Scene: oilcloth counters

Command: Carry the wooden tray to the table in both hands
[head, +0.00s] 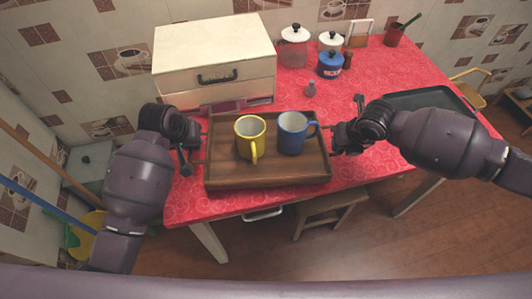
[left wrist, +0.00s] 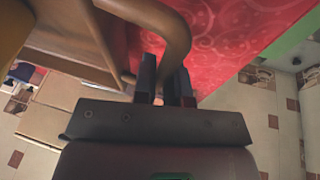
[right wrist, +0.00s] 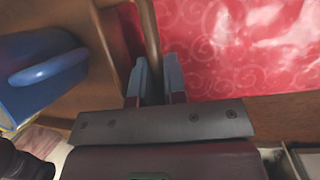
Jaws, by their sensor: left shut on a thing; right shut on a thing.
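The wooden tray (head: 280,175) is at the front edge of the red counter in the head view, with a yellow mug (head: 250,138) and a blue mug (head: 291,134) standing upright in it. My left gripper (head: 195,150) is at the tray's left end; in the left wrist view its fingers (left wrist: 166,85) are shut on the curved tray handle (left wrist: 172,30). My right gripper (head: 338,138) is at the right end; in the right wrist view its fingers (right wrist: 155,82) are shut on the tray's other handle (right wrist: 150,30). I cannot tell whether the tray touches the counter.
A cream bread box (head: 215,75) stands behind the tray. Canisters (head: 294,48) and a small jar (head: 310,89) stand farther back. A black baking tray (head: 430,100) lies at the right. A wooden stool (head: 330,207) is below the front edge.

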